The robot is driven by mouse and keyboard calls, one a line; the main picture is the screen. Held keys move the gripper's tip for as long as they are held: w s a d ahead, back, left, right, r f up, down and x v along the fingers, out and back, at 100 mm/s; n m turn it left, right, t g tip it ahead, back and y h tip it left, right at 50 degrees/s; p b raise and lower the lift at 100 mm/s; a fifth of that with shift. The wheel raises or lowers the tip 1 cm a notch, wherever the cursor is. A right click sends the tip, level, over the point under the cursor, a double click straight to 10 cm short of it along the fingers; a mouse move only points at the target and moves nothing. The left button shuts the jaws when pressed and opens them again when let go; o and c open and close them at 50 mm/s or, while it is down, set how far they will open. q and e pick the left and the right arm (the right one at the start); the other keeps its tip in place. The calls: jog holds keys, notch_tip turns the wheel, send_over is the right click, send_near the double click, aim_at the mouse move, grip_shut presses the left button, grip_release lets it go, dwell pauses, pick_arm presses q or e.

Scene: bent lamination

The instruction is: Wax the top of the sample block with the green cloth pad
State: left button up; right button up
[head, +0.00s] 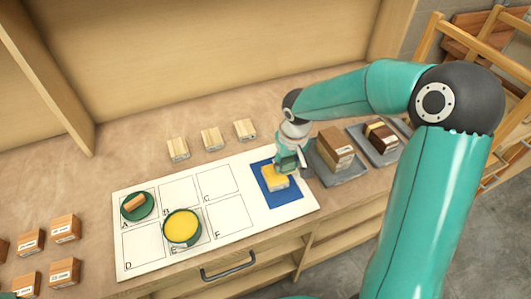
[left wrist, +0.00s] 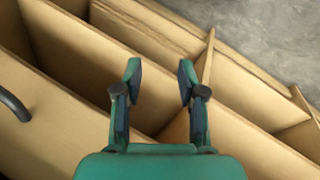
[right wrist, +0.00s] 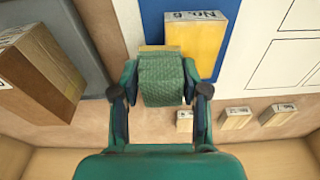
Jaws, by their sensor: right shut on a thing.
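The sample block (head: 274,183), pale yellow wood, lies on the blue mat (head: 290,199) at the right of the white board. In the right wrist view the block (right wrist: 196,42) has a label "No. 6". My right gripper (head: 290,163) is shut on the green cloth pad (right wrist: 161,80), which is at the block's near side in that view, overlapping its edge. I cannot tell whether the pad touches the top. My left gripper (left wrist: 160,85) is open and empty, above wooden shelving.
A green dish of yellow wax (head: 181,228) stands on square E; a green dish with a wooden piece (head: 135,206) on A. Small blocks (head: 211,139) stand behind the board. Grey trays with dark blocks (head: 334,147) stand close to the right gripper's right.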

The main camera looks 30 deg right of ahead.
jog(key=shift+a+f, duration=0.1)
jog(key=shift+a, duration=0.1)
jog(key=shift+w+a+b, duration=0.15)
jog(key=shift+a+b, duration=0.15)
jog(key=shift+a, duration=0.35)
jog(key=shift+w+a+b, duration=0.15)
jog(key=shift+a+b, duration=0.15)
jog(key=shift+a, duration=0.3)
jog(key=shift+w+a+b, duration=0.25)
jog(key=shift+a+b, duration=0.15)
jog(key=shift+a, duration=0.6)
jog(key=shift+w+a+b, duration=0.2)
jog(key=shift+a+b, duration=0.15)
jog(key=shift+a, duration=0.6)
notch_tip(320, 180, up, 4)
jog(key=p, duration=0.2)
jog(key=shift+s+p, duration=0.1)
jog(key=shift+p, duration=0.3)
pick_arm(q)
jog(key=r+p, duration=0.2)
jog(key=shift+w+a+p, duration=0.2)
jog(key=shift+w+p, duration=0.1)
jog(key=shift+w, duration=0.1)
pick_arm(e)
notch_tip(320, 180, up, 4)
jog(key=shift+d+r, duration=0.1)
